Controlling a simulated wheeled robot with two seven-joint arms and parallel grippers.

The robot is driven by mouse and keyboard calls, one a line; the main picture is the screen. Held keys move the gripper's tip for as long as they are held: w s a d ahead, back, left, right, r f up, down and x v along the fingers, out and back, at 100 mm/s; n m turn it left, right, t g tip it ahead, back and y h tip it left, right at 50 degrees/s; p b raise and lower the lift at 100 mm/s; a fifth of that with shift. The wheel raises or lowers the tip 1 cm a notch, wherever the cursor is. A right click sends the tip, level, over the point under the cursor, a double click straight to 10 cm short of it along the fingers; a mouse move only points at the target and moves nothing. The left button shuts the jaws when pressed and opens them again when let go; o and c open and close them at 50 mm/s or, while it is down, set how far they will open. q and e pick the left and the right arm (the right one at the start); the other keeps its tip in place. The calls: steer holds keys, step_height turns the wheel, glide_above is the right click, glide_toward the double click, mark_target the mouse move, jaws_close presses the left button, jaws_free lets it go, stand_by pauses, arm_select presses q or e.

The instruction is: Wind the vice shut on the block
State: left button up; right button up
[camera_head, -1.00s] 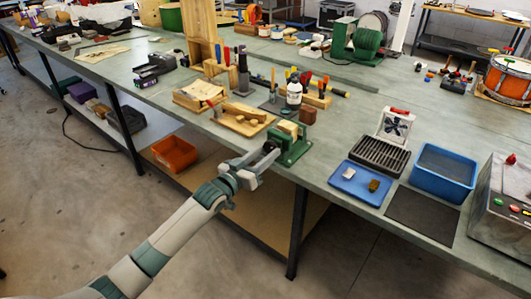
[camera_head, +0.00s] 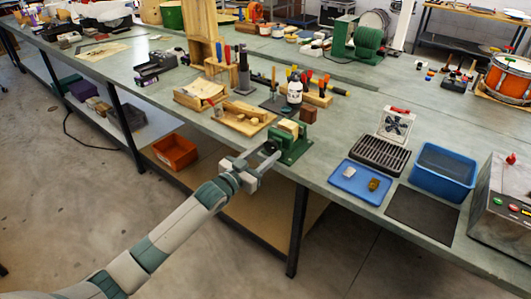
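The green vice (camera_head: 291,150) stands at the near edge of the bench. A pale wooden block (camera_head: 289,127) sits at the top of the vice, between its jaws; I cannot tell whether both jaws touch it. A dark round part, the hub of the vice's handle (camera_head: 270,147), faces me on the front of the vice. My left gripper (camera_head: 269,155) reaches in from the lower left, its two grey fingers spread apart at the dark hub. Whether they press on the handle is too small to tell. My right gripper is not in view.
A wooden board with pieces (camera_head: 240,124) lies left of the vice, and a reddish-brown block (camera_head: 308,114) stands behind it. A blue tray (camera_head: 346,184), a blue bin (camera_head: 442,172) and a dark mat (camera_head: 422,216) lie to the right. An orange bin (camera_head: 174,152) sits on the shelf below.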

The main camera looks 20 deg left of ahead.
arm_select(q)
steer(key=shift+o, duration=1.1)
steer(key=shift+s+f, duration=0.1)
steer(key=shift+a, duration=0.1)
